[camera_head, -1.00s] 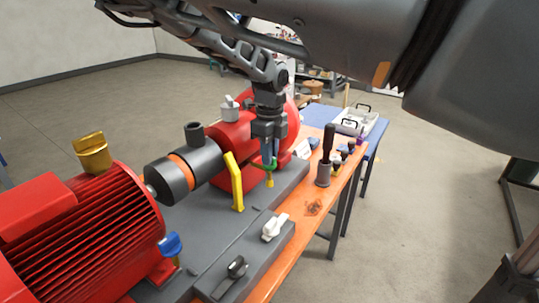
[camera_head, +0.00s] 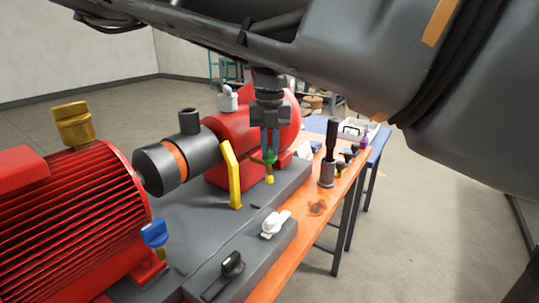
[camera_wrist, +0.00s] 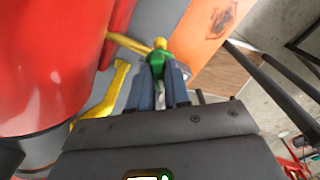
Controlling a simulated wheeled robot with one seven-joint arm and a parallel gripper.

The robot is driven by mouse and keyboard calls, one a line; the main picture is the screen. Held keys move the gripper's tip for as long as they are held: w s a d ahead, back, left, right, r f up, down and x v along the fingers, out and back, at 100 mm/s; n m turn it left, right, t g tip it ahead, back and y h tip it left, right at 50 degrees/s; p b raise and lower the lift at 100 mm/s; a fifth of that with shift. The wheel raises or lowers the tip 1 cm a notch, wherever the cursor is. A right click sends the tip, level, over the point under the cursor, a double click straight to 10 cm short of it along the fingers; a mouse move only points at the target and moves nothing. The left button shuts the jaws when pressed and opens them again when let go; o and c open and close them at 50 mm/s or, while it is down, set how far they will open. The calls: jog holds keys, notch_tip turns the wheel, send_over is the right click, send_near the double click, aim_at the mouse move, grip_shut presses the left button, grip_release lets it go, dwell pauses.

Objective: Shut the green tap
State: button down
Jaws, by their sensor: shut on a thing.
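The green tap (camera_wrist: 158,60) is a green handle on a small yellow brass body beside the red pump. In the wrist view it sits between the two fingertips of my gripper (camera_wrist: 160,80). In the head view my gripper (camera_head: 270,150) points down at the tap, and a little of the green handle (camera_head: 269,157) shows at the fingertips, with the yellow spout (camera_head: 269,179) below. My gripper is shut on the green handle. The fingers partly hide the handle.
The red pump (camera_head: 222,136) stands close behind my gripper. A yellow guard bracket (camera_head: 232,175) is to its left. A blue-handled tap (camera_head: 154,233), white knob (camera_head: 274,222) and black knob (camera_head: 229,264) are nearer. A grey holder with a black-handled tool (camera_head: 327,170) stands to the right.

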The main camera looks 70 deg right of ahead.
aim_at(270, 148)
jog(key=m+b, duration=0.1)
jog(key=m, duration=0.1)
jog(key=m+b, duration=0.1)
jog(key=shift+f+m, duration=0.2)
jog(key=shift+m, duration=0.2)
jog(key=shift+r+m+b, duration=0.15)
jog(key=shift+m+b, duration=0.85)
jog(key=shift+m, duration=0.9)
jog(key=c, duration=1.1)
grip_release()
jog(key=shift+r, duration=3.95)
